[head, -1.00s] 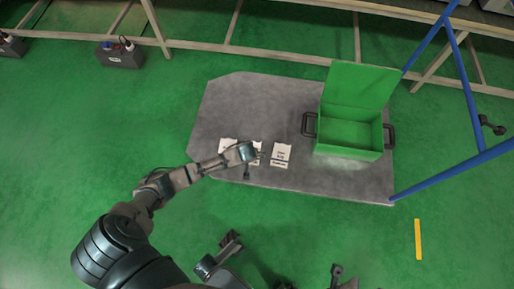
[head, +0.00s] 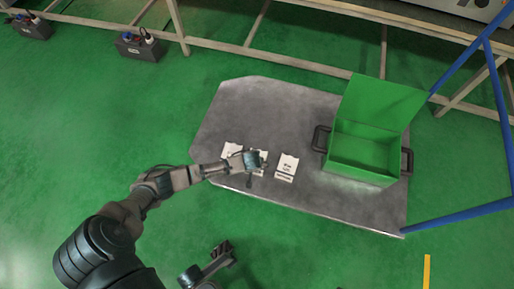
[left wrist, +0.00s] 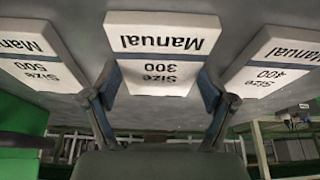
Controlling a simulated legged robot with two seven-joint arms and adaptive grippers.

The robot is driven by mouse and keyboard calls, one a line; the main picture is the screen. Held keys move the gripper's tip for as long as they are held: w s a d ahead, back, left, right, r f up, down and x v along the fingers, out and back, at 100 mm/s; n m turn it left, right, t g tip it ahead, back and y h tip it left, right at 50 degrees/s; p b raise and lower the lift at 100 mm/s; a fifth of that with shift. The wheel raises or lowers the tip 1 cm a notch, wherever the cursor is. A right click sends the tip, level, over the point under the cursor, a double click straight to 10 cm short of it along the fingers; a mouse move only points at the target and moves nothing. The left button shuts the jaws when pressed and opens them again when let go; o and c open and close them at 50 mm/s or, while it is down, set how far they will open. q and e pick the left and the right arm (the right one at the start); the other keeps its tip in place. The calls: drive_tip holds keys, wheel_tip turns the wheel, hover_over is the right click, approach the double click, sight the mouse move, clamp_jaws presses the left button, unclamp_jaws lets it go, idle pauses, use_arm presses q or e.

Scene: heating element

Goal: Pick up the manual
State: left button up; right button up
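Three white manuals lie in a row on the grey table (head: 255,98). In the left wrist view the middle one reads "Manual Size 300" (left wrist: 160,50), upside down. A "Size 500" manual (left wrist: 35,55) is on its left and a "Size 400" manual (left wrist: 272,60) on its right. My left gripper (left wrist: 158,88) is open, with its two fingers apart at either side edge of the Size 300 manual; contact is unclear. In the head view my left gripper (head: 256,162) covers much of the middle manual. The right manual (head: 287,167) and left manual (head: 230,150) show beside it.
An open green case (head: 365,150) with black handles stands on the table's right side. Blue poles (head: 460,219) rise beyond the right edge. Wooden framing runs along the back, with a dark battery-like box (head: 138,46) on the floor. The table's back left is clear.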

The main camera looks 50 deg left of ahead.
use_arm(q)
drive_tip(key=shift+c, duration=1.4)
